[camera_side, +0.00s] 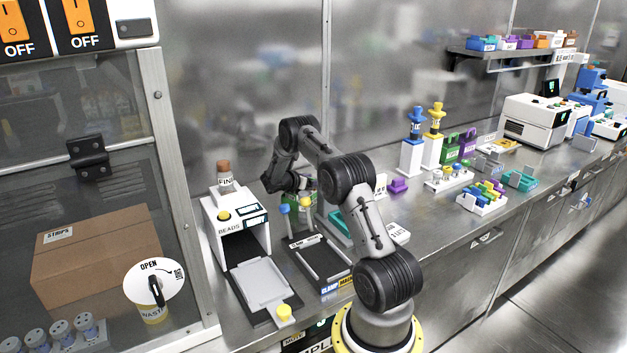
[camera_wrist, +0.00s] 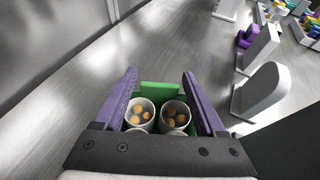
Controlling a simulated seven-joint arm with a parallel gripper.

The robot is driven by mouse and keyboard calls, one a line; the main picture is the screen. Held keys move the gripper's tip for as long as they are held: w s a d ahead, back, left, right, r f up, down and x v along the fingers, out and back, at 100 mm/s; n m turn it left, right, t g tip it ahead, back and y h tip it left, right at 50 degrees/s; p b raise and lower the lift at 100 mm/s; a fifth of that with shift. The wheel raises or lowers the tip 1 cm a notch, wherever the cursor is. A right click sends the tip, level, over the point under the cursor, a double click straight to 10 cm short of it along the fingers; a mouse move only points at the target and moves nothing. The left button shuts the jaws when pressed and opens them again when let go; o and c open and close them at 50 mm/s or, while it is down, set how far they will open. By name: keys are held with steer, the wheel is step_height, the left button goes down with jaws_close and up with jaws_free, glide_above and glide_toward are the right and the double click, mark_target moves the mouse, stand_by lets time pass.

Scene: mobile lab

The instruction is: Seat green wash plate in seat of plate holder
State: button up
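Two pale grey uprights (camera_wrist: 264,90) stand to the right in the wrist view, apart from the plate. They may be the plate holder; its seat is not clearly visible.
A white beads machine (camera_side: 236,225) with an extended tray stands left of my gripper. A black clamp magnet base (camera_side: 318,262) lies in front. A purple block (camera_wrist: 245,38) is beyond the uprights. Bare steel bench (camera_wrist: 60,90) lies left of the plate.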

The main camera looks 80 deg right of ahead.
steer(key=shift+o, duration=0.5)
